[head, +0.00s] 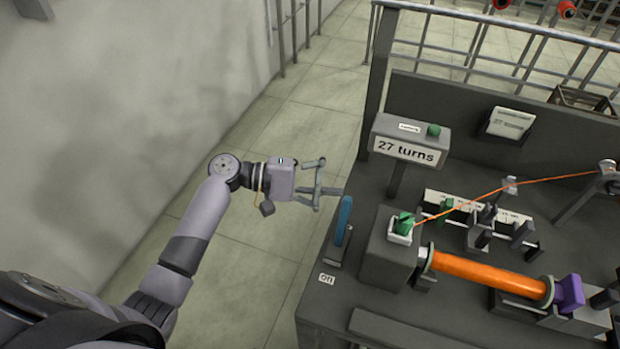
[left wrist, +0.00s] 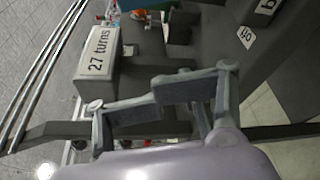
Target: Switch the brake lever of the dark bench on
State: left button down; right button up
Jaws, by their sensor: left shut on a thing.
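The blue brake lever (head: 343,220) stands at the left edge of the dark bench (head: 370,290), roughly upright, its foot in a dark mount. A white "on" label (head: 326,279) lies on the bench top in front of it; the label also shows in the left wrist view (left wrist: 246,37). My left gripper (head: 333,178) is at the lever's upper end, shut on it, though the fingers partly hide the contact. My right gripper is not in view.
A "27 turns" display (head: 408,150) stands behind the lever. Right of the lever are a grey block with a green part (head: 402,228), an orange spool (head: 490,272) and an orange thread (head: 500,188). A railing borders the back. The floor left of the bench is clear.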

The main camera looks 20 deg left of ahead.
aim_at(343, 223)
pick_arm(q)
jog(key=shift+x, duration=1.05)
jog(key=s+p, duration=0.1)
jog(key=s, duration=0.1)
jog(key=s+r, duration=0.1)
jog(key=shift+s+r+p, duration=0.2)
jog(key=shift+s+p, duration=0.15)
jog(key=shift+s, duration=0.05)
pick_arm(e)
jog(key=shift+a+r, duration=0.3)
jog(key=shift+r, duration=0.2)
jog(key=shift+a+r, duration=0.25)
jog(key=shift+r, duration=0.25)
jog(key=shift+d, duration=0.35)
pick_arm(q)
jog(key=shift+s+b, duration=0.2)
jog(key=shift+b, duration=0.15)
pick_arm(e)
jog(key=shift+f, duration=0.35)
pick_arm(q)
jog(key=shift+s+r+m+b, duration=0.35)
jog(key=shift+m+b, duration=0.15)
jog(key=shift+m, duration=0.2)
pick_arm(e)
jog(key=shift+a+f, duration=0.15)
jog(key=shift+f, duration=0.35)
